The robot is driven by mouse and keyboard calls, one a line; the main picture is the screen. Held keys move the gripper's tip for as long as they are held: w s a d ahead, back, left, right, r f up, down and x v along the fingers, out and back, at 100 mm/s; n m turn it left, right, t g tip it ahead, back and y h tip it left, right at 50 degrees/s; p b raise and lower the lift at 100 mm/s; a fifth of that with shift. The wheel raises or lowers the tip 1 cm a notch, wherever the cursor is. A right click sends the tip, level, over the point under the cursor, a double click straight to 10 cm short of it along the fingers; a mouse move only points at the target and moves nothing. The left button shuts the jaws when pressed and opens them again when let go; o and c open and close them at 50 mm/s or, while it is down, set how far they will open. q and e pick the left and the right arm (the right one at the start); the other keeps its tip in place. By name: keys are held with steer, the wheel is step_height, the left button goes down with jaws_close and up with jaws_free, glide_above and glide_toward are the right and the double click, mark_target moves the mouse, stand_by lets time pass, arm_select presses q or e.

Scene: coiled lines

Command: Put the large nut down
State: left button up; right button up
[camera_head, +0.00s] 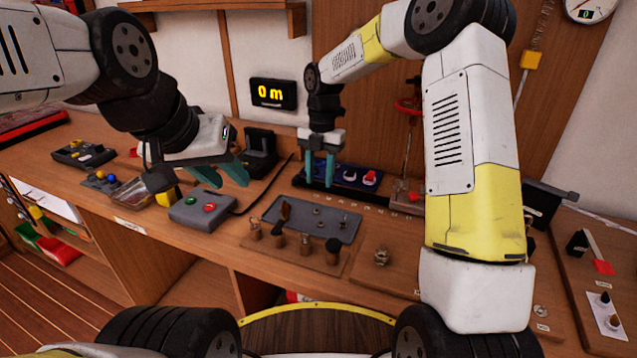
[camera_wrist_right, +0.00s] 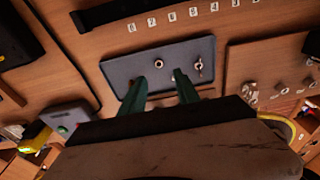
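A ring-shaped metal nut (camera_wrist_right: 158,63), which looks like the large nut, lies on the flat grey tray (camera_wrist_right: 120,72); in the head view it shows as a small ring (camera_head: 317,210) on the tray (camera_head: 300,232).
A wing-shaped metal piece (camera_wrist_right: 198,65) lies on the tray's right side. A wooden board with several upright pegs (camera_head: 305,242) stands in front of the tray. The grey box with red and green buttons (camera_head: 203,211) is to the left. A switch panel (camera_head: 350,177) is behind.

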steer(key=s+d+r+m+t, duration=0.2)
steer(key=s+d+r+m, duration=0.2)
steer(key=s+r+m, duration=0.3)
steer(key=s+d+r+m+t, duration=0.1)
steer(key=s+d+r+m, duration=0.3)
steer(key=r+m, duration=0.35)
steer(key=s+d+r+m+t, duration=0.1)
steer(key=s+d+m+t, duration=0.1)
steer(key=s+m, duration=0.5)
steer(key=s+d+r+m+t+y, duration=0.1)
steer(key=s+d+m+t, duration=0.1)
steer(key=s+m, duration=0.6)
steer(key=shift+d+r+m+t+y, duration=0.15)
steer(key=shift+d+m+t+y, duration=0.15)
steer(key=shift+d+m, duration=0.35)
